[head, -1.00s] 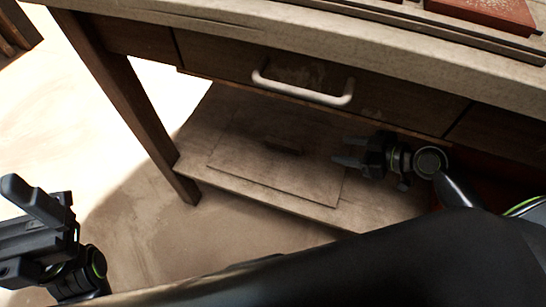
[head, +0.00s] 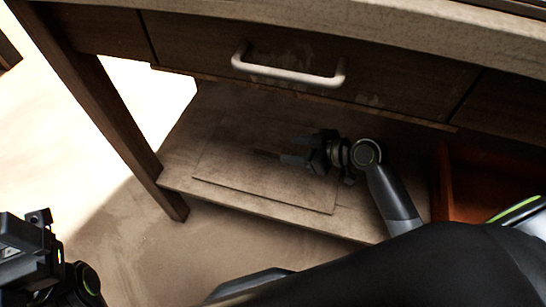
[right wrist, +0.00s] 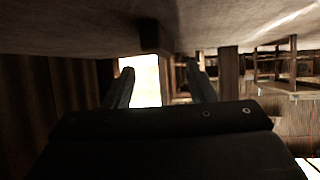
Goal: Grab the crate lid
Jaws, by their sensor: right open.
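The crate lid (head: 225,180) is a thin flat wooden board lying on the low shelf under the workbench. A small dark bar, seemingly its handle, shows near its middle, partly hidden by my right gripper (head: 285,161). That gripper is open and empty, low over the lid's right part, fingers pointing left toward the bar. In the right wrist view its fingers (right wrist: 162,85) stand apart with nothing held. A dark block on the pale surface at the top of that view may be the handle; I cannot tell. My left gripper (head: 38,235) is at the left edge, away from the lid.
The low shelf (head: 360,225) lies beneath a drawer (head: 375,75) with a pale metal handle (head: 288,75). A table leg (head: 130,130) stands at the left. A reddish-brown open box (head: 480,180) sits right of my right arm. Floor at the front left is clear.

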